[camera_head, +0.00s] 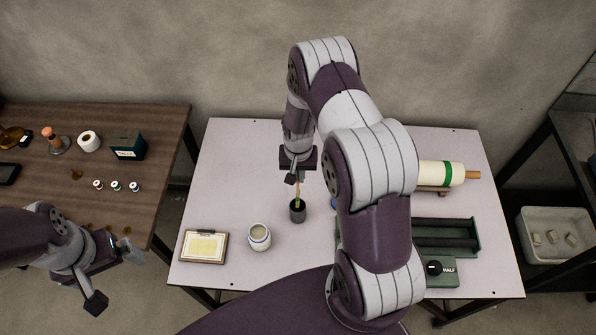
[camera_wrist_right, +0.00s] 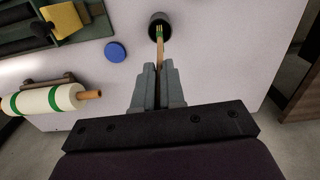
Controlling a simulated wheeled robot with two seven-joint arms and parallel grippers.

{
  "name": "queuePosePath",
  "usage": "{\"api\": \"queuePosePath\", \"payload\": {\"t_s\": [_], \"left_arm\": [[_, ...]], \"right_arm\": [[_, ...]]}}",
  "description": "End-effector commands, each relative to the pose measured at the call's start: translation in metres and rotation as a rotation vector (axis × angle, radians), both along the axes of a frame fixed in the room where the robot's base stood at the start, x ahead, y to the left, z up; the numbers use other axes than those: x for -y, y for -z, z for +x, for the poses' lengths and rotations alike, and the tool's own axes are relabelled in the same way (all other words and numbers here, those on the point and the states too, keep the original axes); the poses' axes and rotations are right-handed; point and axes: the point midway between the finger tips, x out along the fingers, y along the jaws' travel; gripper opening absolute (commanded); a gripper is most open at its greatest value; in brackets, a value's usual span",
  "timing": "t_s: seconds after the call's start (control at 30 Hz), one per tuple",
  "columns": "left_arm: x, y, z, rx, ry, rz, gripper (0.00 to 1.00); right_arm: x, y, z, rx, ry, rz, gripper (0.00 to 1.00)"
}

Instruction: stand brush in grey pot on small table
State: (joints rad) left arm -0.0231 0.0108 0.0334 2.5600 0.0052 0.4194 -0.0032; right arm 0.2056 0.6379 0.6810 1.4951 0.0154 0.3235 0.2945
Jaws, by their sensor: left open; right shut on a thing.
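My left gripper (camera_head: 112,276) is open and empty, off to the left, away from the small table.
A brown table (camera_head: 165,150) stands left. The table's back left is clear.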

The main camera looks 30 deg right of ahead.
Motion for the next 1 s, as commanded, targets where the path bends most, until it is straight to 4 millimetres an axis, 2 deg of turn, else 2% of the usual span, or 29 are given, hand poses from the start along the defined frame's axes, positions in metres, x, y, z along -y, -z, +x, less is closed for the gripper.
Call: {"api": "queuePosePath", "payload": {"t_s": [0.03,0.5,0.87,0.9,0.97,1.0], "left_arm": [[0.0,0.009,0.0,0.0,0.0,0.0,1.0],[0.0,0.047,0.0,0.0,0.0,0.0,1.0],[0.0,0.049,0.0,0.0,0.0,0.0,1.0],[0.0,0.049,0.0,0.0,0.0,0.0,1.0],[0.0,0.049,0.0,0.0,0.0,0.0,1.0],[0.0,0.049,0.0,0.0,0.0,0.0,1.0]], "right_arm": [[0.0,0.011,0.0,0.0,0.0,0.0,0.0],[0.0,0.058,0.0,0.001,0.0,0.0,0.0],[0.0,0.061,0.0,0.001,0.0,0.0,0.0],[0.0,0.061,0.0,0.001,0.0,0.0,0.19],[0.0,0.061,0.0,0.001,0.0,0.0,0.39],[0.0,0.061,0.0,0.001,0.0,0.0,0.39]]}}
